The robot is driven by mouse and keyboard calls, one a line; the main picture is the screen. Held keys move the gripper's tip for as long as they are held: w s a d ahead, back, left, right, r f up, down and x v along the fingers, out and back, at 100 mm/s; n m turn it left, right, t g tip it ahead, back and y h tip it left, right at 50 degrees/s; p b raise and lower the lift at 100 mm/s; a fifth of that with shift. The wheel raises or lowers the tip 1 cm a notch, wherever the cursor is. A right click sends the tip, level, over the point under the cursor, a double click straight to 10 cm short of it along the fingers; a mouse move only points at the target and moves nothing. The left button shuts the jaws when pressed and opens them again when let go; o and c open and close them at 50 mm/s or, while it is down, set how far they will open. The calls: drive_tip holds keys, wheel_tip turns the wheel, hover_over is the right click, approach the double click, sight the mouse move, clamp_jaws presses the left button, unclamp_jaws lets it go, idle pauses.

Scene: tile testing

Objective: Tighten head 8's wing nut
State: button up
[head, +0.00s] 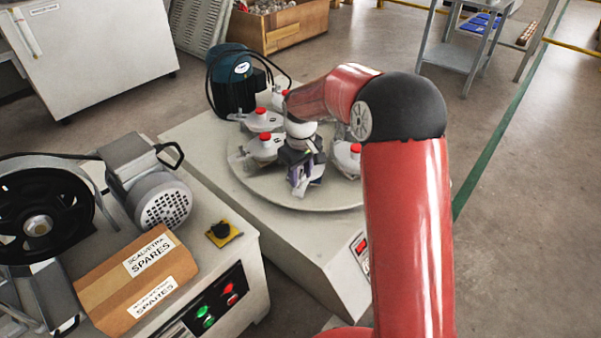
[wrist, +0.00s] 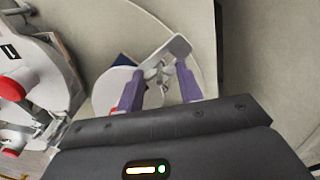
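My gripper (head: 306,180) is over the front part of the round grey turntable (head: 315,200) in the head view. In the wrist view its two purple fingers (wrist: 159,72) stand apart, one on each side of a metal wing nut (wrist: 158,76) with a pale clamp arm (wrist: 174,50) beside it. I see a gap between the fingers and cannot tell that either touches the nut. A round white head (wrist: 108,92) lies under the left finger. No head number is readable. In the head view my gripper hides this head and its nut.
Other white heads with red caps stand close by: one left of my gripper (head: 264,146), one to the right (head: 348,157), partly behind my arm. A dark teal motor (head: 234,82) rises behind the turntable. A spares box (head: 138,280) lies on the left bench.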

drive_tip(key=shift+c, duration=1)
drive_tip(key=shift+m, duration=0.3)
drive_tip(key=m+p, duration=0.1)
drive_tip(key=m, duration=0.3)
drive_tip(key=shift+r+p, duration=0.1)
drive_tip(key=shift+p, duration=0.2)
drive_tip(key=m+p, duration=0.1)
drive_tip(key=m, duration=0.5)
drive_tip(key=shift+m, duration=0.3)
drive_tip(key=o, duration=1)
